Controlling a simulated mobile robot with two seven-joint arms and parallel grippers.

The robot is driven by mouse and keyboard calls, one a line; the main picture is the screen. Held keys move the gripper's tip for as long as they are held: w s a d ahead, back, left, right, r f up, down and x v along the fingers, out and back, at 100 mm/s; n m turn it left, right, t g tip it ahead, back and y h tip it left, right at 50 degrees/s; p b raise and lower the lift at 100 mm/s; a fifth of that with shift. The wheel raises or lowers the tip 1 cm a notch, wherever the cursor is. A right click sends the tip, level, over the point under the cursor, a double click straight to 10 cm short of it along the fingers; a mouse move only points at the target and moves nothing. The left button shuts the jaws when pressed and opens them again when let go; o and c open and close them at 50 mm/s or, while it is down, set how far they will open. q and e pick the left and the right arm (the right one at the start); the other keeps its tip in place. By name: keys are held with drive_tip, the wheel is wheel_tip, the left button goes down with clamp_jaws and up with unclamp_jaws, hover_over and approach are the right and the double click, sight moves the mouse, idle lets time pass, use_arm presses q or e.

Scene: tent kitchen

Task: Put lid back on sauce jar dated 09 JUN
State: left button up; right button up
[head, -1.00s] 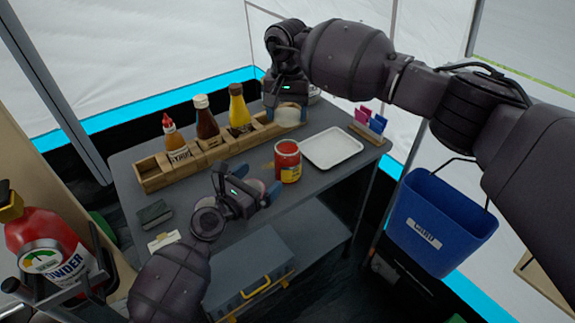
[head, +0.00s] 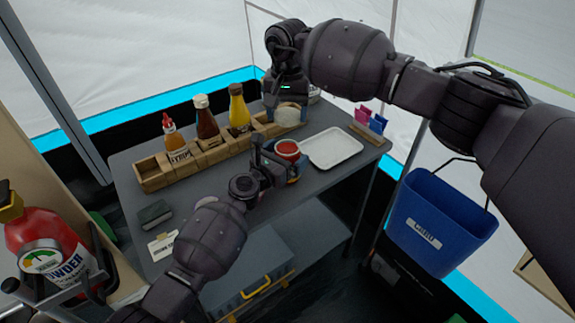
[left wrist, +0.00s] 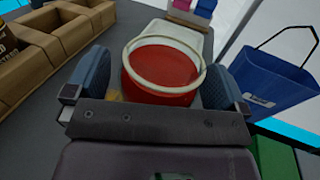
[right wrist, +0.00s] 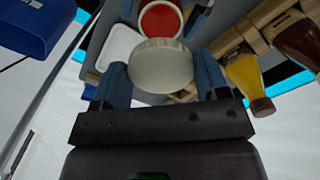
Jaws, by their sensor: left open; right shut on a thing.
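The open sauce jar (head: 288,148) stands on the grey table with red sauce up to its pale rim. It also shows in the left wrist view (left wrist: 163,66). Its date label cannot be read here. My left gripper (head: 280,165) is open, with one blue finger on each side of the jar; I cannot tell whether they touch it. My right gripper (right wrist: 160,75) is shut on a round, pale lid (right wrist: 160,62). It holds the lid above the back of the table, behind the jar; in the head view the lid (head: 288,114) shows below the gripper.
A wooden rack (head: 155,176) with several sauce bottles runs along the table's back left. A white tray (head: 332,148) lies right of the jar. A holder with pink and blue items (head: 377,124) is at the right edge. A blue bin (head: 440,225) hangs at right.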

sight(287, 138)
use_arm(q)
drive_tip(key=shift+w+d, duration=0.2)
drive_tip(key=c, duration=1.2)
drive_tip(key=shift+c, duration=0.2)
use_arm(e)
drive_tip(key=shift+f, duration=2.5)
drive_tip(key=shift+f, duration=0.9)
drive_tip(key=shift+f, duration=0.55)
